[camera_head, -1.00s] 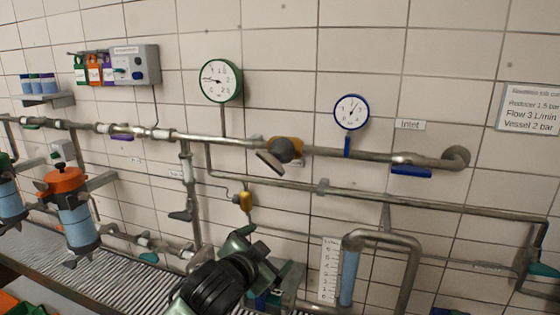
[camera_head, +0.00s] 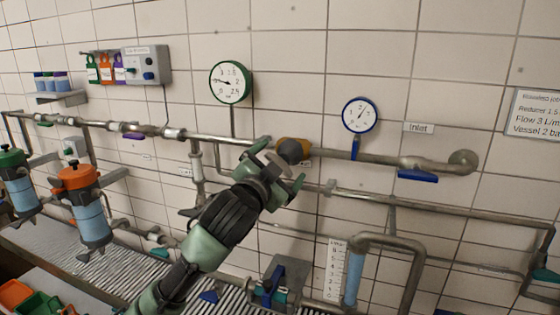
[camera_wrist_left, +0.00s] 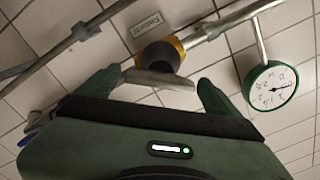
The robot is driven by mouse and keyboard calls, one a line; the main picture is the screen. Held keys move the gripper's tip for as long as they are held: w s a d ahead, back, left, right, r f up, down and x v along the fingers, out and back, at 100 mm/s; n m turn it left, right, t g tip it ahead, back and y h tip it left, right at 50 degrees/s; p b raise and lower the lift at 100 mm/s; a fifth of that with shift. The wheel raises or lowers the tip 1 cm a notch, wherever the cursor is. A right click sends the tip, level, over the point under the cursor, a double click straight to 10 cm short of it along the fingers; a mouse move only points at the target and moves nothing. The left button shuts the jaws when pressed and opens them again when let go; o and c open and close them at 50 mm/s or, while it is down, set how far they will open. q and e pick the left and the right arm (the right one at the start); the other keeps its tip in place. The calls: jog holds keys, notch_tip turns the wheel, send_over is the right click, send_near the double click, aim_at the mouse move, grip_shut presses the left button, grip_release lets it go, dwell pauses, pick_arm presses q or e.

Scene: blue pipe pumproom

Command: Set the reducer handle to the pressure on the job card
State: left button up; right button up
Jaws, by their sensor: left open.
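The reducer (camera_head: 291,150) is a dark knob with a yellow body on the upper pipe; its flat grey handle (camera_wrist_left: 158,78) shows best in the left wrist view. My left gripper (camera_head: 279,167) is open at the reducer, its green fingers on either side of the handle. The fingers partly hide the handle in the head view; contact cannot be told. The job card (camera_head: 537,114) on the right wall seems to read Reducer 1.5, Flow 3 L/min, Vessel 2 bar; its right edge is cut off. The green-rimmed gauge (camera_head: 230,83) has its needle pointing left. My right gripper is not in view.
A blue-rimmed gauge (camera_head: 360,115) stands right of the reducer, above a blue-handled inlet valve (camera_head: 418,175). A lower pipe (camera_head: 430,207) runs below the reducer. Orange-topped (camera_head: 78,178) and green-topped filters stand at the left. A control box (camera_head: 147,64) hangs upper left.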

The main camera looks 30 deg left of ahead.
pick_arm(q)
jog(key=shift+c, duration=0.3)
jog(key=c, duration=1.3)
jog(key=m+p, duration=0.2)
jog(key=m, duration=0.1)
jog(key=m+p, duration=0.3)
jog(key=m, duration=0.2)
jog(key=shift+w, duration=0.1)
jog(key=m+p, duration=0.2)
jog(key=m, duration=0.2)
jog(key=shift+f+p, duration=0.2)
jog(key=shift+p, duration=0.2)
jog(key=shift+f+m+p, duration=0.15)
jog(key=shift+m+p, duration=0.85)
jog(key=shift+m, duration=1.1)
jog(key=shift+f, duration=0.1)
